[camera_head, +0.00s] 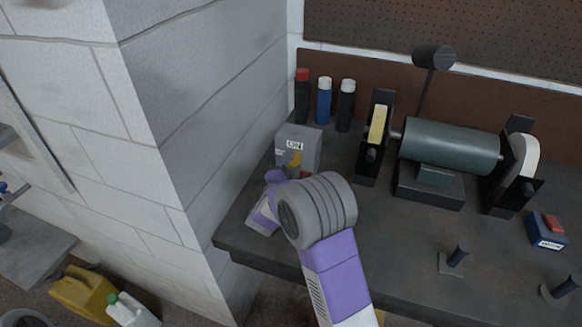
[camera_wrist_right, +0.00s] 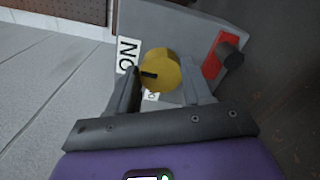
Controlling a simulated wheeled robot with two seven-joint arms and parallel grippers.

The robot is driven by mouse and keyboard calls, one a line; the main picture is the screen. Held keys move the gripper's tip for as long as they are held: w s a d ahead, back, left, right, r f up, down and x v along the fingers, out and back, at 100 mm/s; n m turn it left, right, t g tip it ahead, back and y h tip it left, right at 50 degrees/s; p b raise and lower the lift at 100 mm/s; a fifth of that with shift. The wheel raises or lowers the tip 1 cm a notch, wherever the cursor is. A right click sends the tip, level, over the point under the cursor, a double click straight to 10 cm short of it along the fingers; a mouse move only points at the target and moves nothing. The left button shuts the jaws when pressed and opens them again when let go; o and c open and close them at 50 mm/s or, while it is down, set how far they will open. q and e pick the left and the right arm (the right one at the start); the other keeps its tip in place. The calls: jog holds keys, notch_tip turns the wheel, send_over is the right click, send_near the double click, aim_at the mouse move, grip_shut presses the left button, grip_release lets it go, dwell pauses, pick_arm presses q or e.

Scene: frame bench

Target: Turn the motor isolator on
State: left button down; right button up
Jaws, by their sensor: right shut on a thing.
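The motor isolator is a grey box (camera_head: 300,137) with an ON label, at the back left of the bench in the head view. In the right wrist view, its grey face (camera_wrist_right: 190,28) carries a round yellow knob (camera_wrist_right: 160,62) with a black pointer mark. The mark points towards the white ON label (camera_wrist_right: 127,55). A second small label below the knob is mostly hidden. A red plate with a dark knob (camera_wrist_right: 231,57) sits at the side. My right gripper (camera_wrist_right: 160,82) is shut on the yellow knob, one finger on each side. My left gripper is not in view.
A bench grinder (camera_head: 450,145) with a lamp stands right of the box. Three bottles (camera_head: 324,100) stand behind it. A blue switch box (camera_head: 546,232) lies at the right. A block wall (camera_head: 190,120) rises close on the left.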

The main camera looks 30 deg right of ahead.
jog(key=o, duration=1)
jog(key=shift+o, duration=0.2)
jog(key=shift+a, duration=0.1)
jog(key=v, duration=0.7)
jog(key=shift+s+a+p, duration=0.15)
jog(key=shift+p, duration=0.15)
